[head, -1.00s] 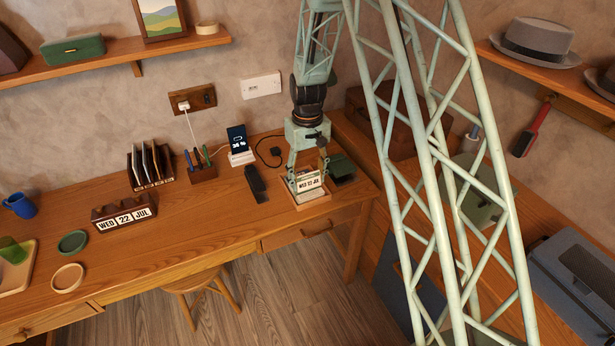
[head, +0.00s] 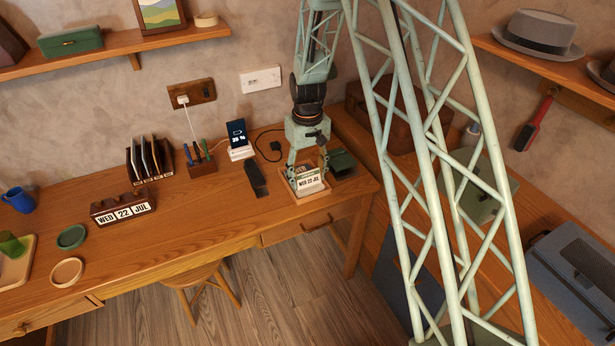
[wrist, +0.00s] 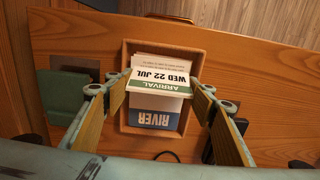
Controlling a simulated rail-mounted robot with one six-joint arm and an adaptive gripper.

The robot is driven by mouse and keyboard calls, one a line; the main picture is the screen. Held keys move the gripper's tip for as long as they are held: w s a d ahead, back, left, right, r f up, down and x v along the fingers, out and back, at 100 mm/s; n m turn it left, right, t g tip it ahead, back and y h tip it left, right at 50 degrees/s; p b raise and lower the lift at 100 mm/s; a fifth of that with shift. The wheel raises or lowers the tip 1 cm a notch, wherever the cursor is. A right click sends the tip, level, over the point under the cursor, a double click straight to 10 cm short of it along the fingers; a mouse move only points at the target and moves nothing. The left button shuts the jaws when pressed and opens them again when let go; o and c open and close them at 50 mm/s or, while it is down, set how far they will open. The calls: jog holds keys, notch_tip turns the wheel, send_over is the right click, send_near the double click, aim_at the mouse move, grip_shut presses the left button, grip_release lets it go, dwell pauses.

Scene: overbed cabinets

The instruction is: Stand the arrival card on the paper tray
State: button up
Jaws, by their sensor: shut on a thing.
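The arrival card (head: 310,181) is white with a green "ARRIVAL" band and "WED 22 JUL" print. It also shows in the wrist view (wrist: 160,77). My gripper (wrist: 161,88) holds it by its two side edges, one finger on each side. The card is tilted over the paper tray, a shallow wooden box (head: 305,195), whose rim also shows in the wrist view (wrist: 126,62). Papers lie in the tray, with a blue "RIVER" sheet (wrist: 155,119) partly hidden by the card. I cannot tell whether the card's lower edge touches the papers.
A dark green object (head: 342,161) stands close to the right of the tray. A black flat object (head: 256,179) lies to its left. Further left are a phone on a stand (head: 238,140), a pen holder (head: 202,166) and a "WED 22 JUL" block calendar (head: 123,209).

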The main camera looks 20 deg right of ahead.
jog(key=shift+f, duration=0.45)
dwell(0.3)
jog(key=o, duration=0.7)
jog(key=shift+o, duration=0.2)
jog(key=shift+r, duration=0.1)
notch_tip(320, 180, up, 10)
jog(key=shift+r, duration=0.9)
jog(key=shift+r, duration=0.1)
